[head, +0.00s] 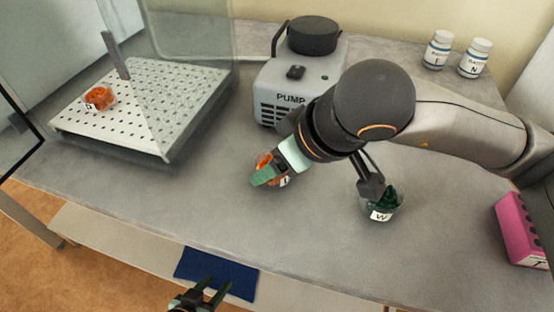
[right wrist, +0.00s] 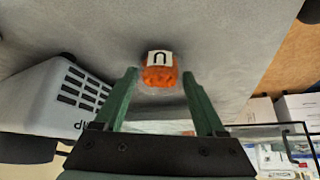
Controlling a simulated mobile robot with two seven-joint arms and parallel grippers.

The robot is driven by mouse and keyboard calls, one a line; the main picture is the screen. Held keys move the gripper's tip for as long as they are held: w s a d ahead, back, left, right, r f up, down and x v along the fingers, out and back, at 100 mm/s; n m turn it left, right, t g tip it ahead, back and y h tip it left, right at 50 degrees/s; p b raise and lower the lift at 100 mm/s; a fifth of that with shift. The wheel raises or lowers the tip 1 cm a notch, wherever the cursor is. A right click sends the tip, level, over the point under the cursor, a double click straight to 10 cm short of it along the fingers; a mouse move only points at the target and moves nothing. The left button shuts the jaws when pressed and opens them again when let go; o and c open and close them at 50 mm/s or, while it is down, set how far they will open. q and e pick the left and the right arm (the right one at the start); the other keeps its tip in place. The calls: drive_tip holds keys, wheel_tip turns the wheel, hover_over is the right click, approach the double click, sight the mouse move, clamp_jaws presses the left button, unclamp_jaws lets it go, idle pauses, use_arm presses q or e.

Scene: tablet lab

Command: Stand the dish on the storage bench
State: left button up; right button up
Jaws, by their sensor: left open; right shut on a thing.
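A small clear dish with orange contents and a label reading U (right wrist: 160,76) is between the green fingers of my right gripper (right wrist: 159,82). In the head view this gripper (head: 272,170) is low over the grey worktop in front of the pump, and its fingers hide most of the dish. I cannot tell whether the dish touches the worktop. My left gripper (head: 212,289) is open and empty at the bottom edge, over a blue mat (head: 232,272) on a pale lower surface (head: 130,243). I cannot tell which surface is the storage bench.
A dish with green contents labelled W (head: 381,213) stands right of my right gripper. Another orange dish (head: 99,97) stands on a perforated plate (head: 190,85) behind glass.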

drive_tip(key=shift+f, duration=0.15)
drive_tip(key=o, duration=0.9)
drive_tip(key=shift+b, duration=0.3)
drive_tip(key=o, duration=0.5)
drive_tip(key=shift+c, duration=0.2)
drive_tip(key=shift+r+p, duration=0.25)
drive_tip(key=shift+p, duration=0.2)
drive_tip(key=p+v, duration=0.1)
drive_tip(key=v, duration=1)
drive_tip(key=shift+s+d+r, duration=0.2)
drive_tip(key=shift+r, duration=0.1)
